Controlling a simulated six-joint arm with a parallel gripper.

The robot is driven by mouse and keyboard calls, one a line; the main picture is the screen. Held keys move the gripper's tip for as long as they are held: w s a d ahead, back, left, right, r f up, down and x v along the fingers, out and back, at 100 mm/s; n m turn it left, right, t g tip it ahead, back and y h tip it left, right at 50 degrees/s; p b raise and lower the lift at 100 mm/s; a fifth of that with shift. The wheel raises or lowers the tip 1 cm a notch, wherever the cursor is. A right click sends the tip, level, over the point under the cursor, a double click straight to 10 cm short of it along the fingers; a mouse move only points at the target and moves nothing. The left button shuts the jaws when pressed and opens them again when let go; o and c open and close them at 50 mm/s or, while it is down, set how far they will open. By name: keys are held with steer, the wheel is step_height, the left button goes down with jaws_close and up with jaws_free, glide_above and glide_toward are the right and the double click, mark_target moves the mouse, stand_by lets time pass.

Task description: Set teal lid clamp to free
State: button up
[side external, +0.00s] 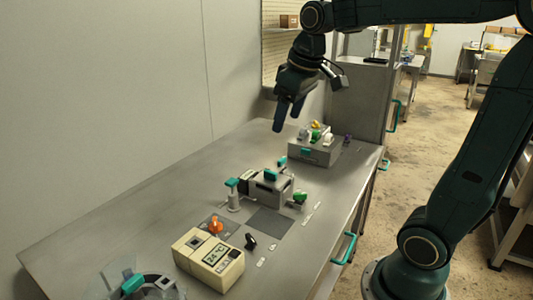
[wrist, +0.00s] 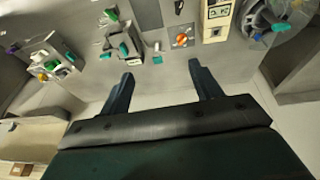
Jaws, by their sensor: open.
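Several teal parts show, and I cannot tell for certain which is the lid clamp. One teal block (side external: 270,174) sits on the grey boxy unit (side external: 266,190) mid-bench; in the wrist view it is a teal piece (wrist: 124,48). A teal-topped post (side external: 232,184) stands just left of that unit. Another teal piece (side external: 132,284) is on the round vessel (side external: 155,291) at the bottom left, also seen in the wrist view (wrist: 280,27). My gripper (side external: 288,120) is open and empty, high above the bench's far part and apart from all these; its fingers show in the wrist view (wrist: 161,72).
A cream box with a display (side external: 209,259) and an orange knob (side external: 215,225) stand between unit and vessel. A grey box with green, yellow and white parts (side external: 315,149) stands at the far end. The wall (side external: 110,90) borders the bench; its left part is clear.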

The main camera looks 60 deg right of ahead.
steer(key=w+d+f+g, duration=0.1)
steer(key=w+d, duration=0.5)
steer(key=w, duration=0.1)
steer(key=g, duration=0.3)
glide_above(282, 158)
step_height(282, 158, down, 12)
steer(key=shift+s+r+y, duration=0.1)
steer(key=shift+y, duration=0.3)
steer(key=shift+a, duration=0.1)
step_height(282, 158, down, 14)
steer(key=shift+r, duration=0.1)
steer(key=c, duration=1)
